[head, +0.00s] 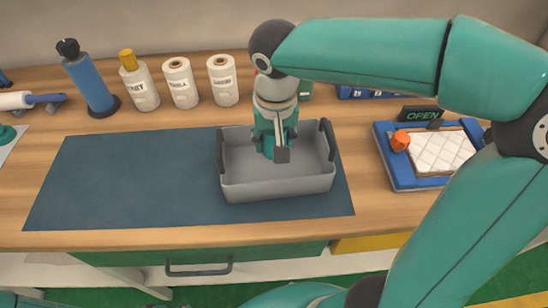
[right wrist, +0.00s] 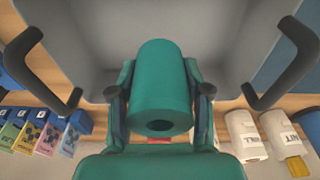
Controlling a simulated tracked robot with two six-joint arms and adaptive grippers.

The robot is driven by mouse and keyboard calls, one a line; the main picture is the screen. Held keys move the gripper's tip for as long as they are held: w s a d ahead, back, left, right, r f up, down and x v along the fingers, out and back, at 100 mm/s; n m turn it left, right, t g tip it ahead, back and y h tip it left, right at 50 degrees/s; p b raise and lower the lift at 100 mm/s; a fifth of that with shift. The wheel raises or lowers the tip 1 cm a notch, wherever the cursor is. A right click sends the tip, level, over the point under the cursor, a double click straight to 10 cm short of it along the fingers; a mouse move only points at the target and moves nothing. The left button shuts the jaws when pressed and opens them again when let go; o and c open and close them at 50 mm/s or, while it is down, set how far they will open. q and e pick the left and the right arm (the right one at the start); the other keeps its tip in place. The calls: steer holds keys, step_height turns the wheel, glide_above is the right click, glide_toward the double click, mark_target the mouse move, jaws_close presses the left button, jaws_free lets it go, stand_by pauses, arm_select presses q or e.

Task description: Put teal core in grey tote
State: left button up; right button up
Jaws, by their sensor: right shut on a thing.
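The grey tote (head: 278,188) is an open box with dark handles on the dark blue mat. It also fills the upper part of the right wrist view (right wrist: 225,30). The teal core (right wrist: 160,78) is a cylinder with a hole in its near end. My right gripper (head: 276,145) points down over the tote and is shut on the core, with a finger on each side of it. In the head view the gripper largely hides the core, and I cannot tell whether the core touches the tote's floor. My left gripper is not in view.
The dark blue mat (head: 120,180) is bare left of the tote. A blue bottle (head: 90,85) and several white rolls or bottles (head: 181,85) stand behind. A blue-framed tray with a quilted white pad (head: 440,152) and an orange knob (head: 400,141) is at right.

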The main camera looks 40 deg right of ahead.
mark_target(274, 166)
steer(key=shift+f+b, duration=0.35)
steer(key=shift+f, duration=2.55)
steer(key=o, duration=0.7)
steer(key=shift+f, duration=0.15)
steer(key=o, duration=0.4)
steer(key=shift+o, duration=0.2)
